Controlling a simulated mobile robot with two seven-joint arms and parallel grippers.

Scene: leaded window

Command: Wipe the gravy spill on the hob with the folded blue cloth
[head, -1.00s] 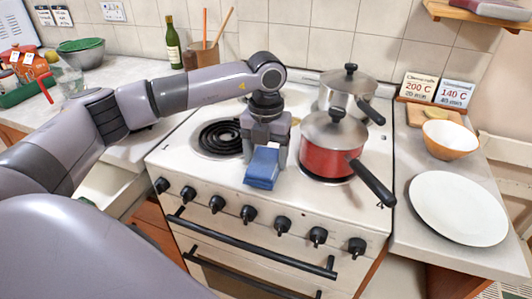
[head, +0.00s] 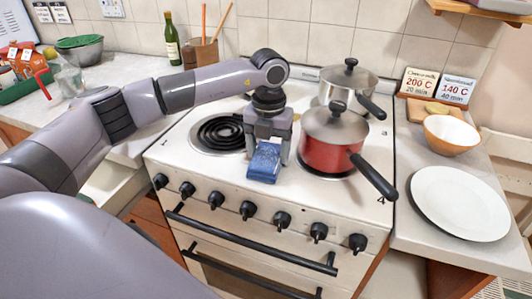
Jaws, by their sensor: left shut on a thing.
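My left gripper (head: 268,140) comes down over the front middle of the white hob (head: 207,157). It is shut on the folded blue cloth (head: 264,163), which hangs at its front, low over the hob's front part. I cannot tell whether the cloth touches the surface. No gravy spill shows; the gripper and cloth hide part of the hob. My right gripper is not in view.
A red pan (head: 328,150) stands just right of the cloth, its black handle (head: 375,178) pointing front right. A steel pot (head: 345,88) stands behind it. A bare coil ring (head: 220,133) lies left. A white plate (head: 459,203) is on the right counter.

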